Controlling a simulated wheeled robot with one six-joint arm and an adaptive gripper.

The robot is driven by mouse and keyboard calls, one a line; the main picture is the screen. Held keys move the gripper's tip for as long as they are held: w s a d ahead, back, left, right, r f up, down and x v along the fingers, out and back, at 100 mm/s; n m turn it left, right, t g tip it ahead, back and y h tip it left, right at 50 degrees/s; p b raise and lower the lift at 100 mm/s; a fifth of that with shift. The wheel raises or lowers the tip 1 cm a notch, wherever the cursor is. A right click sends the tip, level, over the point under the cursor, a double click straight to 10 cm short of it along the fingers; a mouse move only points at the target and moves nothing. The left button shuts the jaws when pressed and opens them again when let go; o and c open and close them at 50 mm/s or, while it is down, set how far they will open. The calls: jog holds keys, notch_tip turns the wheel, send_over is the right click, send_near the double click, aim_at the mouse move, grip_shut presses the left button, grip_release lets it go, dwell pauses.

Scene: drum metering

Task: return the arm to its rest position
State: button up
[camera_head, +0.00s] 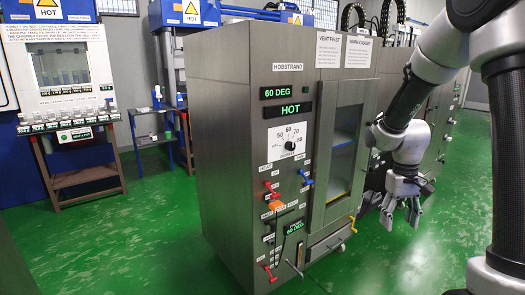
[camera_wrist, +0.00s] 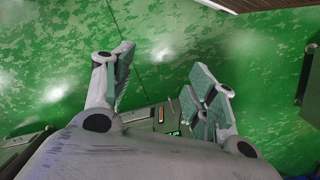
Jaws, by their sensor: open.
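My gripper (camera_head: 402,212) hangs from my folded arm on the right of the head view, fingers pointing down, just right of the steel cabinet's front. Its fingers are spread apart with nothing between them. In the wrist view my gripper (camera_wrist: 160,95) shows its fingers apart over green floor. My arm comes in from the upper right and its upright link fills the right edge of the head view. I cannot tell the exact gap between the gripper and the cabinet front.
The steel cabinet (camera_head: 225,130), labelled HOBSTRAND, stands in the centre with a windowed door (camera_head: 341,155), a dial (camera_head: 288,143), coloured levers and a yellow handle (camera_head: 352,222). A blue-framed station (camera_head: 68,75) stands at left. Green floor (camera_head: 130,245) is clear at front left.

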jog(key=s+a+r+t, duration=0.2)
jog(key=s+r+t, duration=0.3)
jog(key=s+r, duration=1.2)
jog(key=shift+s+r+y, duration=0.3)
jog(key=shift+s, duration=0.95)
